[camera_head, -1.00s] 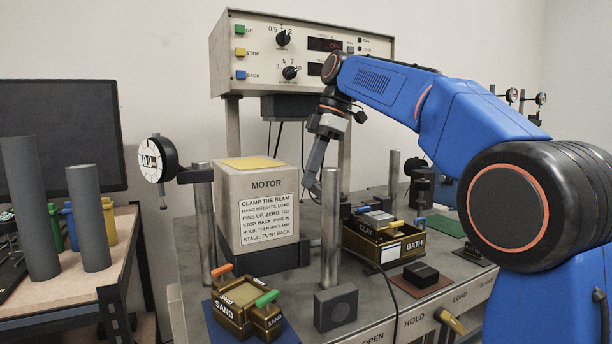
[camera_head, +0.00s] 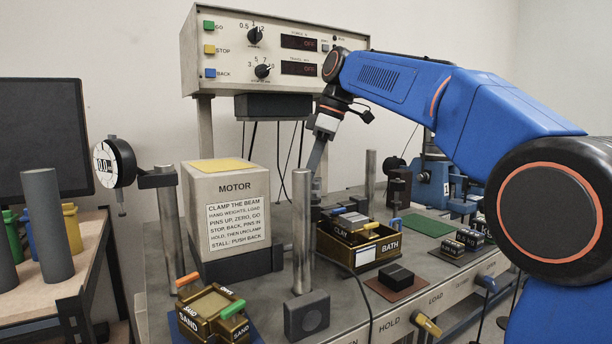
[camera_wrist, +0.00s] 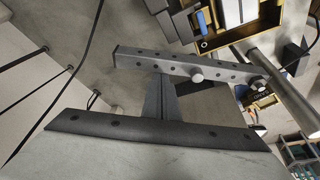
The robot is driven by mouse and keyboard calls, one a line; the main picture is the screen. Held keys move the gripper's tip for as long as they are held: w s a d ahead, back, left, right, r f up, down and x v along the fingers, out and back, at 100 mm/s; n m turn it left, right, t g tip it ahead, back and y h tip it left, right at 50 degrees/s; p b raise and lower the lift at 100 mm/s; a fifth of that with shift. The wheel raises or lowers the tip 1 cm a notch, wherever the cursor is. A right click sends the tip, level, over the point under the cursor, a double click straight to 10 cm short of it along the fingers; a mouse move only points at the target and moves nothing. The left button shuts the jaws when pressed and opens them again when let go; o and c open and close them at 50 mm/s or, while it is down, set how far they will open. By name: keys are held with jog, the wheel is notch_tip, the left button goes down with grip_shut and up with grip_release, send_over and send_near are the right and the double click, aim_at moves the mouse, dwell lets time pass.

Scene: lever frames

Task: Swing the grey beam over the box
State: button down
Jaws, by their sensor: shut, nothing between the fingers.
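The grey beam (camera_wrist: 190,65) is a straight bar with a row of holes and pale round knobs, seen in the wrist view. It runs across just beyond my fingertips, beside the open brass box (camera_wrist: 222,38); none of it is seen across the box opening. Whether my fingers touch the beam I cannot tell. My gripper (camera_wrist: 160,84) is shut and empty, with its fingers pointing at the beam's left part. In the head view the brass box marked CLAY and BATH (camera_head: 368,255) is on the bench, and my gripper (camera_head: 316,168) points down behind the front steel post. I cannot make out the beam clearly there.
A steel post (camera_head: 302,235) rises from a dark block in front of my gripper. The MOTOR block (camera_head: 230,215) is to its left, and a brass SAND box (camera_head: 212,312) at the bench's front. The instrument panel (camera_head: 275,55) is behind. A cable lies over the bench.

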jog(key=d+m, duration=0.1)
jog(key=d, duration=0.1)
jog(key=s+d+m+t, duration=0.1)
jog(key=d+m, duration=0.2)
jog(key=d, duration=0.1)
jog(key=shift+s+d+m+h, duration=0.15)
jog(key=shift+s+m+h, duration=0.1)
jog(key=shift+m+h, duration=0.05)
jog(key=s+d+m+t+h, duration=0.1)
jog(key=s+d+m, duration=0.4)
jog(key=d, duration=0.1)
jog(key=shift+s+t, duration=0.3)
jog(key=shift+d, duration=0.1)
